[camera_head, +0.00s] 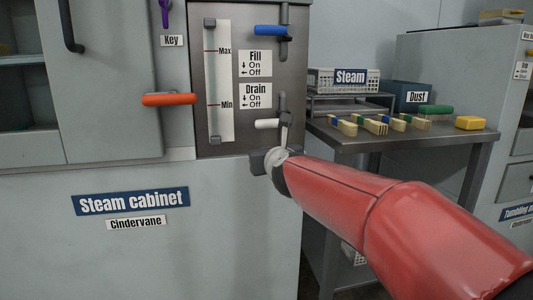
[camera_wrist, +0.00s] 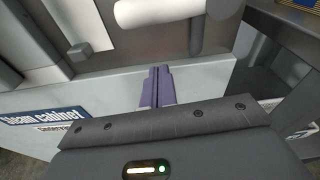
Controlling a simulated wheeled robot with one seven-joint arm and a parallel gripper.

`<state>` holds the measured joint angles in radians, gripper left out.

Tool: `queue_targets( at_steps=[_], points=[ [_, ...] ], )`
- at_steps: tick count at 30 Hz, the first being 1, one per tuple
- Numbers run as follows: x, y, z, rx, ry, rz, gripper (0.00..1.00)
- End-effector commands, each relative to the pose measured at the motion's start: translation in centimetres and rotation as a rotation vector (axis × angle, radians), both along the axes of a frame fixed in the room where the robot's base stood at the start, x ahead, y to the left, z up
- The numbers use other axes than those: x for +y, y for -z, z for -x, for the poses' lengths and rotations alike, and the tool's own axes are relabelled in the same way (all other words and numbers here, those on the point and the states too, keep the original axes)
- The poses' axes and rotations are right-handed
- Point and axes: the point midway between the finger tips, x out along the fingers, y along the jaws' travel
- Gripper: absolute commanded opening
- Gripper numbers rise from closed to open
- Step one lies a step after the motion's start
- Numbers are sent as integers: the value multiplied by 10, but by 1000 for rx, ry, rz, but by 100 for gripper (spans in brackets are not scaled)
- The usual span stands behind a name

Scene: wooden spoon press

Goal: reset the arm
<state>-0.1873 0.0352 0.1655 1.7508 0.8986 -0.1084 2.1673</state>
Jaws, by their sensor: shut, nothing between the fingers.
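My gripper (camera_wrist: 157,84) is shut and empty; its purple fingers meet in the wrist view. In the head view my red arm reaches in from the lower right, and my gripper's end (camera_head: 276,160) is just below the white drain handle (camera_head: 267,124) on the steam cabinet (camera_head: 150,235). The fingers are mostly hidden there by the wrist. In the wrist view the white handle (camera_wrist: 160,12) lies beyond the fingertips, apart from them.
A blue fill handle (camera_head: 270,31) and an orange handle (camera_head: 170,99) stick out from the cabinet front. A purple key (camera_head: 165,12) hangs above.

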Motion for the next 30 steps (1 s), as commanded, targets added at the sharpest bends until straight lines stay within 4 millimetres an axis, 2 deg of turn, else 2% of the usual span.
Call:
queue_targets(
  at_steps=[1, 7, 14, 17, 20, 23, 30],
  points=[
    [-5, -11, 17, -13, 0, 0, 0],
    [-16, -18, 58, -10, 0, -1, 0],
    [-23, -21, 82, -9, 0, 1, 0],
    [-25, -22, 90, -14, -18, 59, 0],
    [-31, -23, 105, -34, -78, 254, 0],
    [-42, -18, 130, -64, -192, 588, 0],
    [-90, 24, 212, -124, -624, 1496, 0]
  ],
)
